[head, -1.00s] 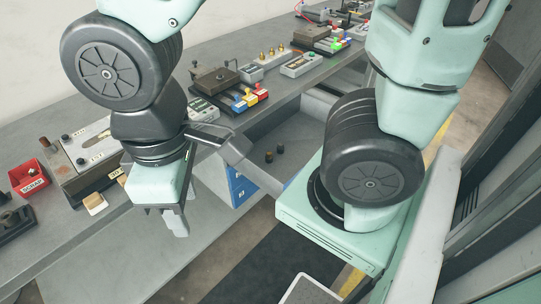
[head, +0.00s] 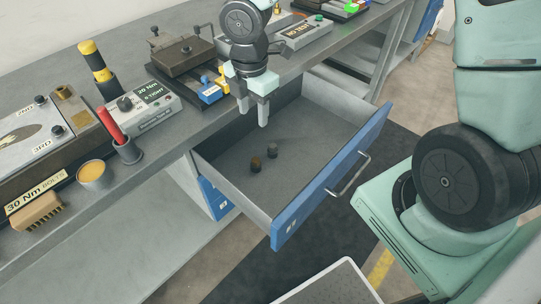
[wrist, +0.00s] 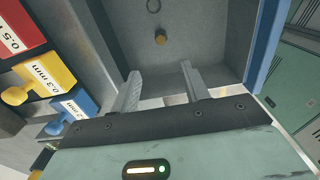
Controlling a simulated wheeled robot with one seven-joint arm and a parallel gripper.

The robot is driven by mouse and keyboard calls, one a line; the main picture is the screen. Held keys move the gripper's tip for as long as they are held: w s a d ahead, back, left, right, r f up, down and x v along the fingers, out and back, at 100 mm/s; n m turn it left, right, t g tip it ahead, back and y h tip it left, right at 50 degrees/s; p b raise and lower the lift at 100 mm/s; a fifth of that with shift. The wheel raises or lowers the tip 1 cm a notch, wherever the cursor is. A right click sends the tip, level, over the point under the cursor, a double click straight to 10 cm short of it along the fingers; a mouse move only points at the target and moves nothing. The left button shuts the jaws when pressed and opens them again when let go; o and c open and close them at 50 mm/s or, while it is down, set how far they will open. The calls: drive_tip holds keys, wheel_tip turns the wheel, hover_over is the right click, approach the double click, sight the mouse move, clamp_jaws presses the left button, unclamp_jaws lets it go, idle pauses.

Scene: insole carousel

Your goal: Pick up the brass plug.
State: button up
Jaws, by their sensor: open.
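The open drawer (head: 306,155) under the bench holds two small upright plugs on its grey floor. One looks brownish, like dull brass (head: 255,164); the other is darker grey (head: 272,150), just behind it to the right. In the wrist view a golden brass plug (wrist: 161,38) stands beyond the fingertips, with a thin dark ring shape above it. My gripper (head: 254,112) is open and empty, pointing down above the drawer's back part, apart from the plugs. Its two fingers (wrist: 160,72) show spread in the wrist view, roughly in line with the brass plug.
The blue drawer front (head: 335,178) with its handle stands toward the aisle. The bench edge is close behind my gripper. Red, yellow and blue (wrist: 69,108) labelled blocks lie at the left in the wrist view. Most of the drawer floor is clear.

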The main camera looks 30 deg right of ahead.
sight(257, 159)
wheel_tip(257, 159, down, 16)
drive_tip(key=b, duration=0.3)
drive_tip(key=shift+s+f+b, duration=0.1)
drive_tip(key=shift+f+b, duration=0.15)
drive_tip(key=shift+b, duration=0.15)
clamp_jaws()
